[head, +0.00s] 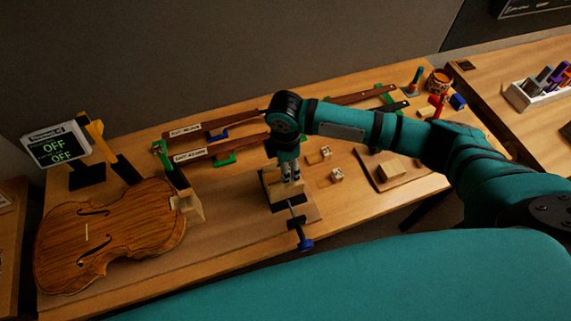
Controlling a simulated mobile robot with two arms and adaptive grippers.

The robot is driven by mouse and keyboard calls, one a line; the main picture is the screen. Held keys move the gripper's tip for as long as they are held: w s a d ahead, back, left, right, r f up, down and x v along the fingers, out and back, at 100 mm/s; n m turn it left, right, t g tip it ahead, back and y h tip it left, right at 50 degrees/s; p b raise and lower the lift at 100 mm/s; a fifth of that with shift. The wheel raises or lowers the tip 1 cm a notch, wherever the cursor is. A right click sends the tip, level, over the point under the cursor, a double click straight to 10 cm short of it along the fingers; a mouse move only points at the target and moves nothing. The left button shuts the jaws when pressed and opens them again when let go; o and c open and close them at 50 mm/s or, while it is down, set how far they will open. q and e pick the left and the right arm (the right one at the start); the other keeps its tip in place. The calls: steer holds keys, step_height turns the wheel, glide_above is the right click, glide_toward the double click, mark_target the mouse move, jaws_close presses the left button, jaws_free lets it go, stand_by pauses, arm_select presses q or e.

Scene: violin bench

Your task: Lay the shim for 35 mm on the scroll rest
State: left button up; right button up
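My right gripper (291,180) points straight down at the middle of the bench, over a small wooden stand on a dark base (270,193), which looks like the scroll rest. Its fingers are close together, and I cannot tell whether a shim is between them. Two small pale wooden blocks with marked white faces, which look like shims, lie right of the gripper: one farther back (325,153) and one nearer (336,175). Their marks are too small to read. A plain pale block (388,171) sits on a brown board (405,178). My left gripper is not in view.
A violin body (130,225) lies at the left, beside a display reading OFF (56,147). Labelled brown strips (187,130) lie behind the gripper. A blue-handled clamp (303,241) sticks out at the front edge. A cup (438,81) stands at the back right.

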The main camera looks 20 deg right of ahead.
step_height(320, 180, up, 12)
stand_by(0.7)
stand_by(0.5)
